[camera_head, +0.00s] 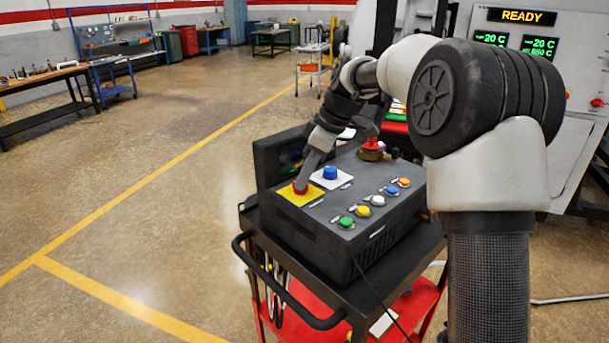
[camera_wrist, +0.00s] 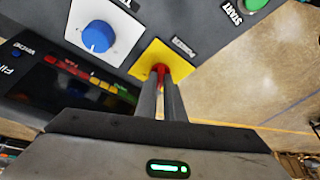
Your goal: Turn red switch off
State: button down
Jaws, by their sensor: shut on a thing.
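The red switch (camera_head: 300,188) sits on a yellow square plate (camera_head: 288,196) at the left front corner of the dark control box. My gripper (camera_head: 303,183) reaches down onto the red switch, with its fingers close together around it. In the wrist view the red switch (camera_wrist: 159,69) shows between and beyond the fingertips (camera_wrist: 160,76), over the yellow plate (camera_wrist: 150,53). The fingers hide part of the switch, and I cannot tell which way it is turned.
A blue knob (camera_head: 330,173) on a white plate stands close beside the red switch. Several coloured buttons (camera_head: 377,200) line the box's right side. A dark screen (camera_head: 281,157) stands behind the switch. The box rests on a cart with a black handle (camera_head: 285,292). Open floor (camera_head: 150,190) lies left.

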dwell(0.3)
jog(key=c, duration=1.9)
grip_release()
jog(key=shift+o, duration=0.2)
jog(key=p+v, duration=0.1)
jog(key=v, duration=1.6)
jog(key=shift+r, duration=0.25)
jog(key=shift+s+d, duration=0.1)
